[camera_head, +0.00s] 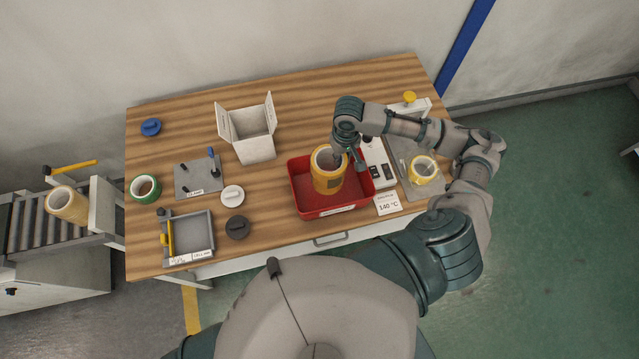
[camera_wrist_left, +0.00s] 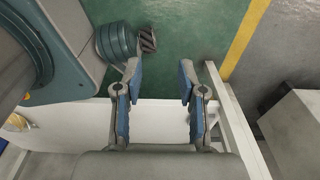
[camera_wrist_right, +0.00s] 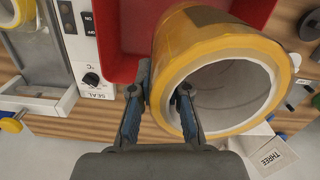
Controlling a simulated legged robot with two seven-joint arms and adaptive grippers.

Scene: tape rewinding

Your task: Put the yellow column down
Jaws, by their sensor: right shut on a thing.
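The yellow column (camera_head: 327,182) is a hollow roll with a yellow outside and a pale inside. It stands upright within the red tray (camera_head: 304,205) in the head view; whether its base touches the tray floor I cannot tell. My right gripper (camera_head: 352,160) is shut on the column's wall at its right rim. In the right wrist view one finger is inside the column (camera_wrist_right: 225,55) and the other outside. My left gripper (camera_wrist_left: 159,68) is open and empty in the left wrist view, below the table's front; in the head view its fingers are hidden.
A white sealer (camera_head: 381,170) and a platform with another yellow roll (camera_head: 423,169) are right of the tray. A white open box (camera_head: 247,130) stands behind left. Black (camera_head: 237,227) and white (camera_head: 232,195) caps lie left of the tray. A green roll (camera_head: 145,189) is far left.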

